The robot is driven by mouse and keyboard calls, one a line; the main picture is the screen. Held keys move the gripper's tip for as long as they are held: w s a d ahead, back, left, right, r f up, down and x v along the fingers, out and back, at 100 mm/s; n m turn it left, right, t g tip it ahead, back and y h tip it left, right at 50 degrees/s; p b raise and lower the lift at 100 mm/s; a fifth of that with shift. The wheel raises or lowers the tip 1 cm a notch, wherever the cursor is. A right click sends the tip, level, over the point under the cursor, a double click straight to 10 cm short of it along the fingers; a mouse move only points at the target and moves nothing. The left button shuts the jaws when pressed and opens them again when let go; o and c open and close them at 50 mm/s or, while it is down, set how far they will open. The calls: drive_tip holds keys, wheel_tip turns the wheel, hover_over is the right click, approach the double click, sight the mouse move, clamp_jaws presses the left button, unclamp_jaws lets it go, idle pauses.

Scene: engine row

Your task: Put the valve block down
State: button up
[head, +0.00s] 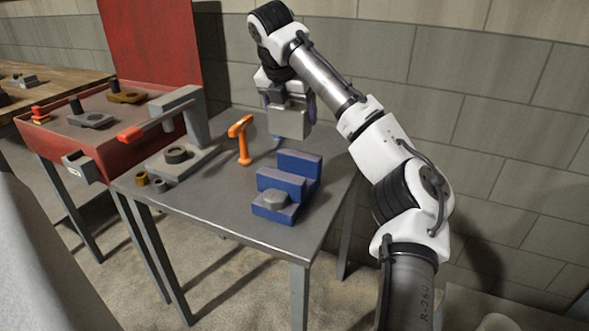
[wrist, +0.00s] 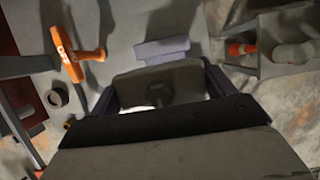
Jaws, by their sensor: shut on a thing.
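My gripper (head: 291,112) is shut on the valve block (head: 289,123), a plain grey block, and holds it at the far side of the grey metal table (head: 226,208). In the wrist view the valve block (wrist: 160,86) sits between the two bluish fingers, with a dark round mark on its face. Its underside is hidden, so I cannot tell whether it touches the table. A blue stepped block (head: 287,185) with a grey nut-like piece on its low step stands nearer, to the right of the orange tool.
The orange T-shaped tool (head: 242,138) stands just left of my gripper. A grey clamp (head: 189,125) with a red handle stands farther left. Small brass and grey rings (head: 150,181) lie at the left edge. The table's front middle is bare. A block wall rises behind.

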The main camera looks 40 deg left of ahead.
sight(292, 164)
wheel_tip(292, 164, down, 14)
idle(0.5)
drive_tip(key=shift+f, duration=0.1)
drive_tip(key=o, duration=1.3)
